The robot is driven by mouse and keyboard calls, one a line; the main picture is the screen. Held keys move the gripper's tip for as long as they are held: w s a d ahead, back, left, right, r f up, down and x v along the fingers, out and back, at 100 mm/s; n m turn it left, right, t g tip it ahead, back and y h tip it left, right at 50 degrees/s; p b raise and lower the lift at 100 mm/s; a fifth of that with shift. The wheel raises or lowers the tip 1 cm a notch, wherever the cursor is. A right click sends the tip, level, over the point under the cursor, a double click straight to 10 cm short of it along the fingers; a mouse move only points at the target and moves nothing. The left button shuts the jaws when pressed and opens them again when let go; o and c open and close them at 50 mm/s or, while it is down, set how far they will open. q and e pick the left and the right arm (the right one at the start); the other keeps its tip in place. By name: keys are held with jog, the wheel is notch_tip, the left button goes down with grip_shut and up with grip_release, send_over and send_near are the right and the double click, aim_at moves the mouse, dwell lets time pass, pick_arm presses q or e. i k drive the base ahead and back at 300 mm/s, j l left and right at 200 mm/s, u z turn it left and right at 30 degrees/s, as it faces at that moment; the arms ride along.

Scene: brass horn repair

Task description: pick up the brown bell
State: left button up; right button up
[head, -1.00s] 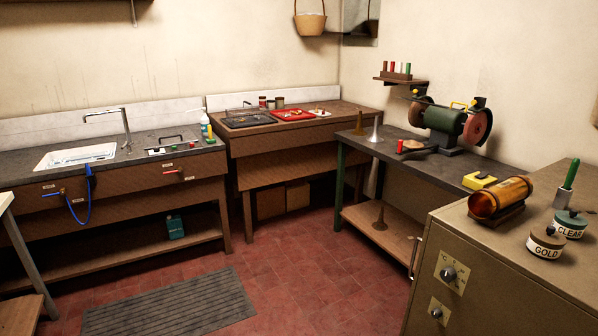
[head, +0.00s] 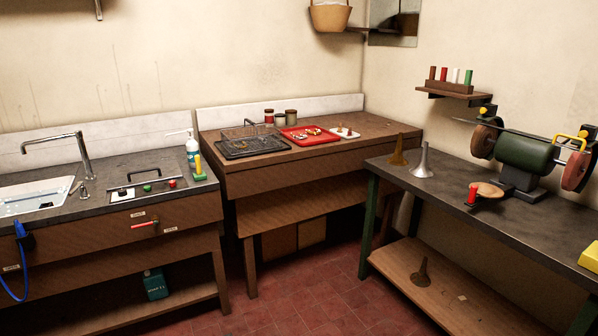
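A brown bell (head: 398,152) stands flared end down on the dark top of the right-hand workbench (head: 455,195), near its back left corner. A silver-grey bell (head: 422,164) of like shape stands just to its right and a little nearer. A second brownish bell (head: 422,274) stands on the wooden lower shelf (head: 440,300) of the same bench. Neither of my grippers shows in the head view.
A bench grinder (head: 525,155) and a round wooden piece with a red handle (head: 486,191) stand right of the bells. A wooden bench with a black tray (head: 250,146) and red tray (head: 307,135) adjoins on the left. Red tiled floor (head: 310,290) is open in front.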

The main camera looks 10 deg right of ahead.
aim_at(420, 279)
jog(key=i+j+z, duration=0.1)
jog(key=i+z, duration=0.3)
jog(key=i+j+z, duration=0.2)
jog(key=i+z, duration=0.25)
jog(key=i+j+z, duration=0.4)
jog(key=k+l, duration=0.05)
jog(key=l, duration=0.05)
